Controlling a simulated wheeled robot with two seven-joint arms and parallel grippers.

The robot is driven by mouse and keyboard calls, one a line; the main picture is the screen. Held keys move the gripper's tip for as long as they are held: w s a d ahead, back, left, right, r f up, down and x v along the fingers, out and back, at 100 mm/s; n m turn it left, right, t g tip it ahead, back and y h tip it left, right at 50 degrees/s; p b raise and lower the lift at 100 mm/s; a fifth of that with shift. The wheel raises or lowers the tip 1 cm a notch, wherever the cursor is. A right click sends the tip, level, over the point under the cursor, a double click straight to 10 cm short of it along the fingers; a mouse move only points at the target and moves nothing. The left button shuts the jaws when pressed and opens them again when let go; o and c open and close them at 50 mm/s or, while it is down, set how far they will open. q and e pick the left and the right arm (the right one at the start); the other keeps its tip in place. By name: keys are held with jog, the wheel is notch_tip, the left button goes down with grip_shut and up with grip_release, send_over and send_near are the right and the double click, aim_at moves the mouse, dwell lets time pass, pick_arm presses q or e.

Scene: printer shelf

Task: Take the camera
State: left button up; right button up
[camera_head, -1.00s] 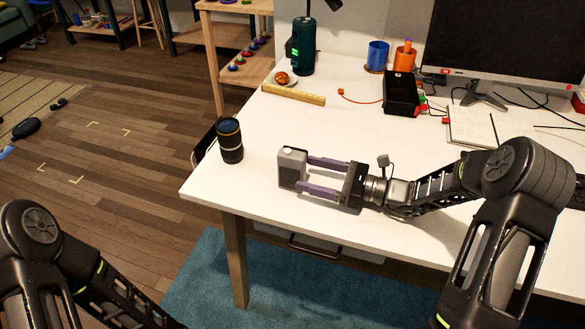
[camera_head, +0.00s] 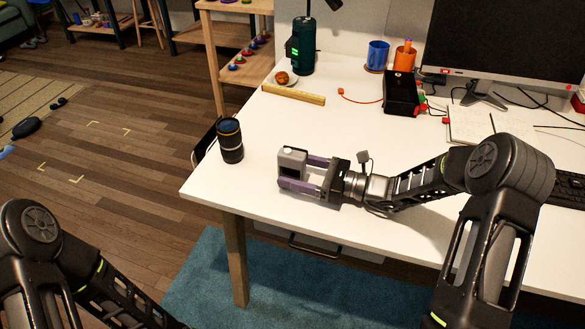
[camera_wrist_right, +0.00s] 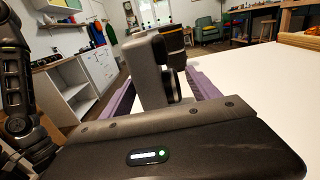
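The camera (camera_head: 291,158), a small grey box-shaped body, stands on the white table near its left front part. It also shows in the right wrist view (camera_wrist_right: 143,72), with a dark lens part on its right side. My right gripper (camera_head: 294,171) is open, low over the table, with its purple fingers on either side of the camera. In the right wrist view, gaps show between the camera and both fingers (camera_wrist_right: 160,92).
A black cylinder with a gold ring (camera_head: 230,141) stands left of the camera at the table's left edge. The table (camera_head: 330,125) behind the camera is clear.

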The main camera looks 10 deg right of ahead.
grip_shut()
dwell(0.6)
